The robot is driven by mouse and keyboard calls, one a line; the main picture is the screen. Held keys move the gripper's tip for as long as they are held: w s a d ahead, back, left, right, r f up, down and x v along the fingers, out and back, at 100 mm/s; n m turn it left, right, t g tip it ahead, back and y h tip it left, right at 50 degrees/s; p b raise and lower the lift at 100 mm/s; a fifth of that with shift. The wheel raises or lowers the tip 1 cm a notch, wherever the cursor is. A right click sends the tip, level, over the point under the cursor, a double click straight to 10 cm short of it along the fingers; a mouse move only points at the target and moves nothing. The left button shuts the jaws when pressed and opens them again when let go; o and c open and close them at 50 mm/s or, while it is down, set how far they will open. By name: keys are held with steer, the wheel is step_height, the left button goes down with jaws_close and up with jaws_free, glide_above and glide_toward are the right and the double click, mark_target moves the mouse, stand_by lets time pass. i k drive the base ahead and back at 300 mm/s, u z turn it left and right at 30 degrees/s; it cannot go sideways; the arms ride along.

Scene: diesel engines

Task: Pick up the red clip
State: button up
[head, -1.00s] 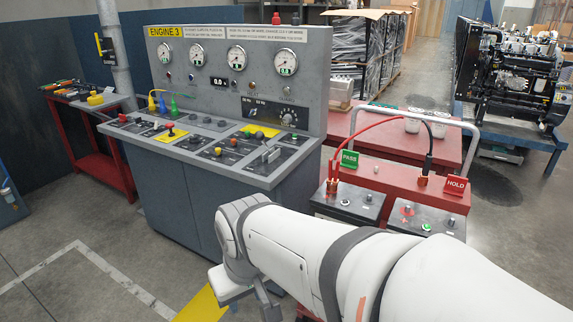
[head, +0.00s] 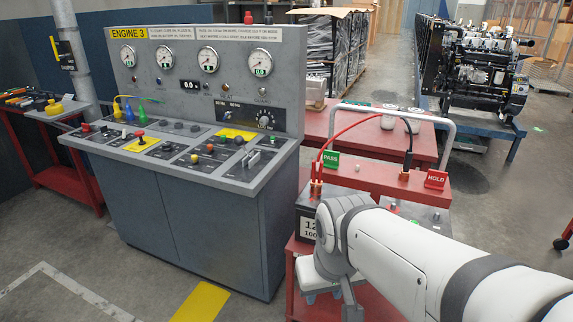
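The red clip (head: 316,183) stands upright on the near-left battery (head: 306,206) of the red cart, with a red cable (head: 347,128) arching up from it to the right. My gripper (head: 332,302) is at the bottom of the head view, in front of the cart, below and slightly right of the clip and apart from it. Its fingers are only partly seen at the lower edge of the view, so I cannot tell whether they are open or shut. My arm hides part of the cart and the batteries.
The red cart (head: 372,180) carries a green PASS sign (head: 331,159), a red HOLD sign (head: 436,179) and a grey rail (head: 447,130). A dark clip (head: 407,160) stands near HOLD. The ENGINE 3 console (head: 205,230) stands close on the left. Floor is clear at lower left.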

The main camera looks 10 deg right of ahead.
mark_target(314, 184)
steer(key=u, duration=0.05)
steer(key=i, duration=1)
steer(key=z, duration=0.05)
